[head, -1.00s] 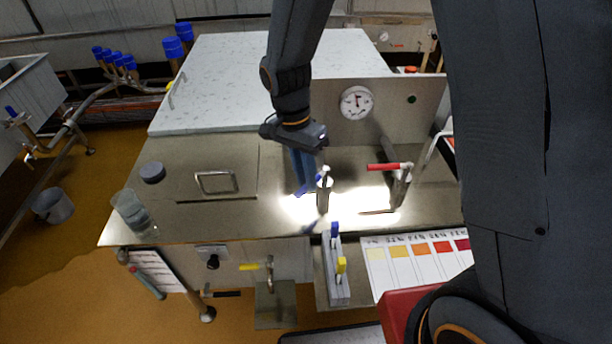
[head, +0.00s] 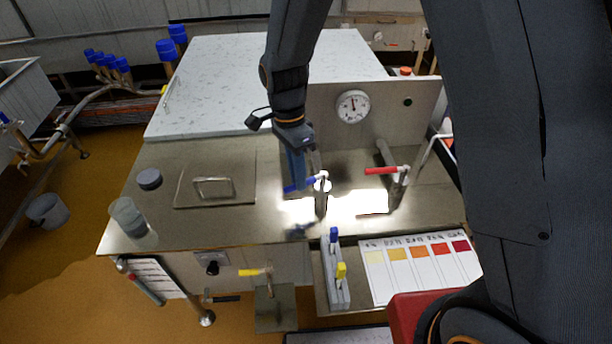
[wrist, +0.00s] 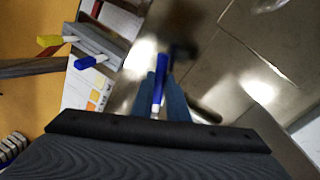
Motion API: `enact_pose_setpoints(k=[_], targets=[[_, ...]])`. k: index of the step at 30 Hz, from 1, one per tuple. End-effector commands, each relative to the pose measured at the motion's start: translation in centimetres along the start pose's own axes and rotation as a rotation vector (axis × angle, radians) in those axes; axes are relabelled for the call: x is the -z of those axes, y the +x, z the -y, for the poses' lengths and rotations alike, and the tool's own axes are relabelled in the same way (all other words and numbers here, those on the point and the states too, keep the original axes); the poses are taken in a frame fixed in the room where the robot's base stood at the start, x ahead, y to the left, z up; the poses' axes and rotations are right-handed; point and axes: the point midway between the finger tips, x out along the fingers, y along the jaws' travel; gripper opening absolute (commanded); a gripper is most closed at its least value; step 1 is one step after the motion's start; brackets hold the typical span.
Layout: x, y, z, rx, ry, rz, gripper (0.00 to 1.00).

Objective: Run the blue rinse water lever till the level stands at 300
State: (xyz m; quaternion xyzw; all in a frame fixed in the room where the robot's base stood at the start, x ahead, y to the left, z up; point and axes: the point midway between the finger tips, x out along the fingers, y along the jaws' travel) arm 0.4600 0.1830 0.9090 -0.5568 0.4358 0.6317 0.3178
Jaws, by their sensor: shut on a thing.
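The blue rinse water lever (head: 312,182) sticks out to the left from the top of a metal tap (head: 321,203) on the steel counter. My gripper (head: 297,180) points down from above and is shut on the blue lever. In the wrist view the lever (wrist: 157,94) lies between the two blue fingers of my gripper (wrist: 161,84). A clear vessel (head: 128,216) stands at the counter's left front edge; its scale and level are too small to read. My fingers partly hide the lever.
A red lever (head: 381,170) stands to the right on a second tap. A round dial (head: 353,106) is on the upright panel. A hatch with a handle (head: 213,188) and a dark round cap (head: 149,179) lie left. A rack with blue and yellow handles (head: 335,275) is in front.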

Motion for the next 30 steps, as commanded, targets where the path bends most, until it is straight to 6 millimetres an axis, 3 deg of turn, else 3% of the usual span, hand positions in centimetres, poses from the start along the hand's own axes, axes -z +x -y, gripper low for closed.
enact_pose_setpoints(k=[15,30], targets=[[0.7,-0.7,2.4,0.004,0.338,0.068,0.00],[0.9,-0.7,2.8,0.006,0.405,0.081,0.00]])
